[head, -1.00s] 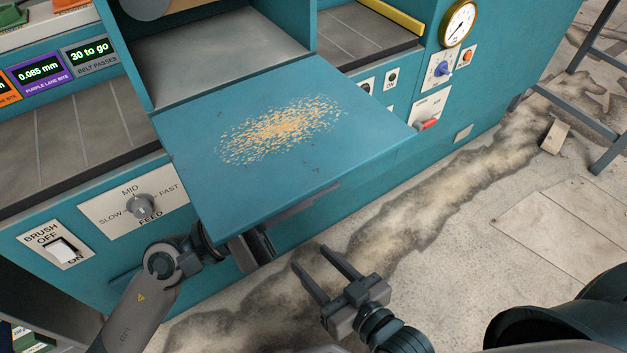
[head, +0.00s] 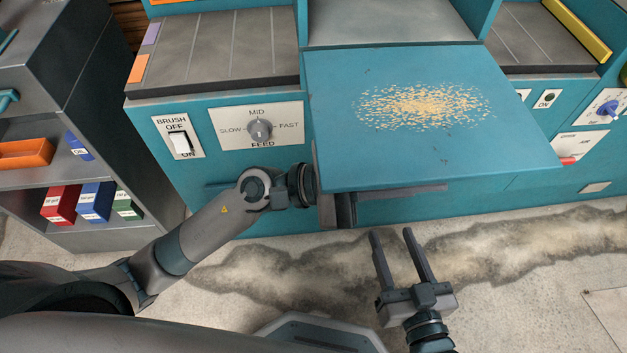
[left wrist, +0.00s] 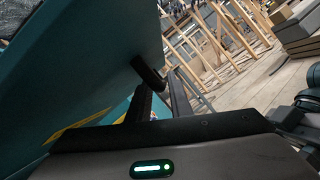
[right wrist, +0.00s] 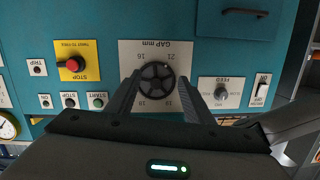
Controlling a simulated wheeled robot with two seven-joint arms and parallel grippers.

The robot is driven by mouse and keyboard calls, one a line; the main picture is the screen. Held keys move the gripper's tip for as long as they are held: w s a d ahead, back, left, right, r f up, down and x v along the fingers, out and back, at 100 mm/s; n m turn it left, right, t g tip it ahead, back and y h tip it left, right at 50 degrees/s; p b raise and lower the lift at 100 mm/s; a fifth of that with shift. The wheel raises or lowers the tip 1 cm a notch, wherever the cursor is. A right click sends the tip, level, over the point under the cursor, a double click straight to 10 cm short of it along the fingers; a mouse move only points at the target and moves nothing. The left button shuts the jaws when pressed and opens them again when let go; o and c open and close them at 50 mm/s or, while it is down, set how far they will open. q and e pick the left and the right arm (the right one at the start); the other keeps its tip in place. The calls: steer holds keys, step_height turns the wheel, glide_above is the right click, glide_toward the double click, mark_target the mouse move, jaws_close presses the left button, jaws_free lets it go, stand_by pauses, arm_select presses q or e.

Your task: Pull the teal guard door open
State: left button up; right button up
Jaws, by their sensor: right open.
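The teal guard door (head: 340,140) juts out level from the machine's front, with pale shavings on its upper face. It shows from its other side in the left wrist view (left wrist: 80,70). A dark bar (head: 405,192) runs below its front edge. My left gripper (head: 343,208) is under that edge, its fingers mostly hidden by the door. In the left wrist view its fingertips (left wrist: 160,80) are at a dark rod (left wrist: 150,72) beside the door; their grip is unclear. My right gripper (head: 393,240) is open and empty in front of the door, facing the gap wheel (right wrist: 156,83).
A feed knob (head: 260,131) and brush switch (head: 181,143) are left of the door. A red stop button (right wrist: 73,65) shows in the right wrist view. A grey shelf with bins (head: 98,200) stands at the left. The stained floor (head: 520,250) at the right is clear.

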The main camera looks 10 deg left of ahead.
arm_select(q)
steer(key=b+v, duration=0.5)
steer(key=v, duration=1)
steer(key=shift+a+f, duration=0.2)
steer(key=shift+a, duration=0.15)
arm_select(e)
steer(key=s+d+r+t+y, duration=0.1)
steer(key=s+r+t+y, duration=0.1)
steer(key=r+t, duration=0.8)
steer(key=shift+s+r+y, duration=0.4)
steer(key=shift+s+r, duration=0.3)
steer(key=shift+r, duration=2.15)
arm_select(q)
steer(key=shift+s, duration=0.1)
